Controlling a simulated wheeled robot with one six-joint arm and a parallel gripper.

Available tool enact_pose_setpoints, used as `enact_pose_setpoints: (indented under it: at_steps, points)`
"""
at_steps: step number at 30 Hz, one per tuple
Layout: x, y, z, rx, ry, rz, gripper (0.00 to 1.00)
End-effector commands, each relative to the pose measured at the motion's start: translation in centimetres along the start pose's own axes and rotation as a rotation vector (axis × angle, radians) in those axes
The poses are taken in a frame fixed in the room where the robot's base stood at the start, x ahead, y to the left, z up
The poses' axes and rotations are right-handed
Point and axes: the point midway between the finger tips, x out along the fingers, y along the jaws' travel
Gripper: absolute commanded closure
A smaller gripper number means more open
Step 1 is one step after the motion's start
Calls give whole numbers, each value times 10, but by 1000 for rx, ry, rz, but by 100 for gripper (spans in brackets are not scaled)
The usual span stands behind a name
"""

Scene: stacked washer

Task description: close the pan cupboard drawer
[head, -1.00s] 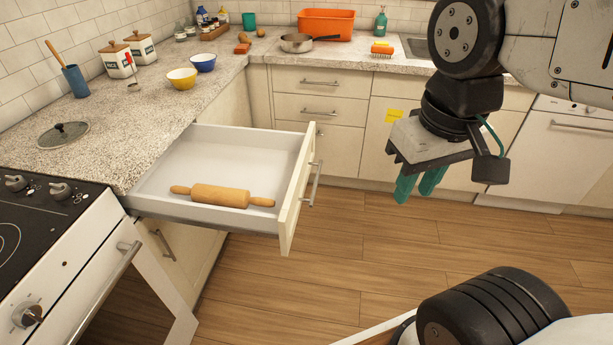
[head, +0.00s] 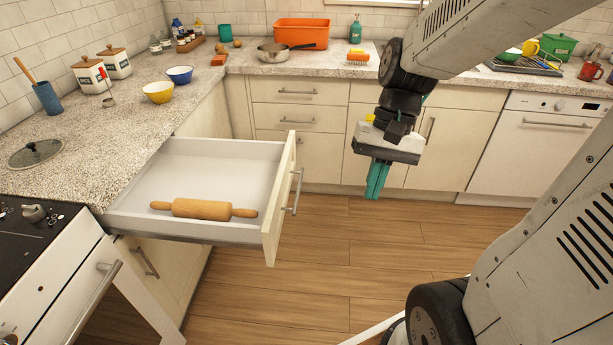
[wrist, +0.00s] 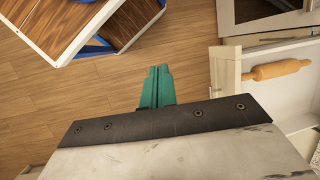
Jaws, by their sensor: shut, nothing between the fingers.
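The drawer (head: 283,205) under the left counter stands pulled far out, with its cream front and metal bar handle (head: 296,190) facing right. A wooden rolling pin (head: 203,209) lies inside it. My gripper (head: 376,196) is in the air to the right of the drawer front, clear of it, with its teal fingers together, pointing down and empty. In the wrist view the fingers (wrist: 157,88) are over bare floor, and the drawer front (wrist: 225,86) is to their right with the rolling pin (wrist: 277,69) beyond it.
The stove (head: 60,270) stands at the left front, next to the drawer. Lower cabinets and a white dishwasher (head: 535,150) line the back. Wooden floor (head: 300,300) is free right of the drawer. The counter holds bowls, canisters and a pan (head: 278,54).

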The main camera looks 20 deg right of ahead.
Motion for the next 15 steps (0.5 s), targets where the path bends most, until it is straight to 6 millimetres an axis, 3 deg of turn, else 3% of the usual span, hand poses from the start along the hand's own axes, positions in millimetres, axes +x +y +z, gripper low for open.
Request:
enact_pose_setpoints:
  at_steps: [8,15]
  points:
    - [36,0,-92,429,-153,-259,100]
    - [76,15,-185,870,-258,-498,100]
